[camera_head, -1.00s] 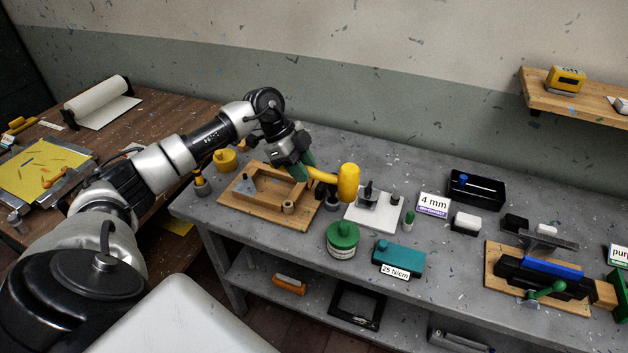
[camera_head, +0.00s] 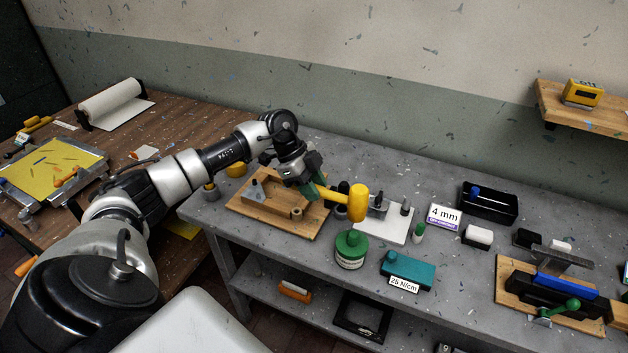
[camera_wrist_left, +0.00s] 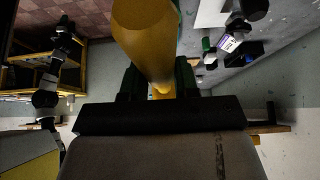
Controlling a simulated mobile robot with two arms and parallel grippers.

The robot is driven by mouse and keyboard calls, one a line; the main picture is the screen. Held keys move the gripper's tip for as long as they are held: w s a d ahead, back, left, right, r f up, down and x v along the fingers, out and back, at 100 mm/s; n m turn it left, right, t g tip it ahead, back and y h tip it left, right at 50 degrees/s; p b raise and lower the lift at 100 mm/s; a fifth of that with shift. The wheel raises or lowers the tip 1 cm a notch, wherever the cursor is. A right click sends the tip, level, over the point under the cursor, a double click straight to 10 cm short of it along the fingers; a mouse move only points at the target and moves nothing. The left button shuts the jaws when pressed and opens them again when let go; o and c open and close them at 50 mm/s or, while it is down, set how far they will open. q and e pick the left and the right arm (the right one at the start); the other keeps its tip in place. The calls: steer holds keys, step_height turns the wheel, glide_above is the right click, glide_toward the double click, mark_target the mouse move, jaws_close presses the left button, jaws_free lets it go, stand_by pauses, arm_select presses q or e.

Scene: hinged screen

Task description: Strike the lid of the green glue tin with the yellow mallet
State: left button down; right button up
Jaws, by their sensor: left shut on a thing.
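The yellow mallet (camera_head: 358,203) is in my left gripper (camera_head: 311,190), which is shut on its handle. The handle points right and the mallet head is at its far end. The green glue tin (camera_head: 350,261) stands upright on the grey bench, with its round green lid (camera_head: 351,241) and knob on top. In the left wrist view the mallet head (camera_wrist_left: 147,35) fills the upper middle, between the green fingers. My right gripper is not in view.
A teal block (camera_head: 408,270) labelled 25 N/cm lies right of the tin. A wooden fixture (camera_head: 268,222) lies left, under the gripper. A white plate (camera_head: 390,232) with dark posts is behind the tin. The bench's front edge is close to the tin.

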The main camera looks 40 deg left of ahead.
arm_select(q)
steer(key=shift+f, duration=0.35)
steer(key=shift+f, duration=0.2)
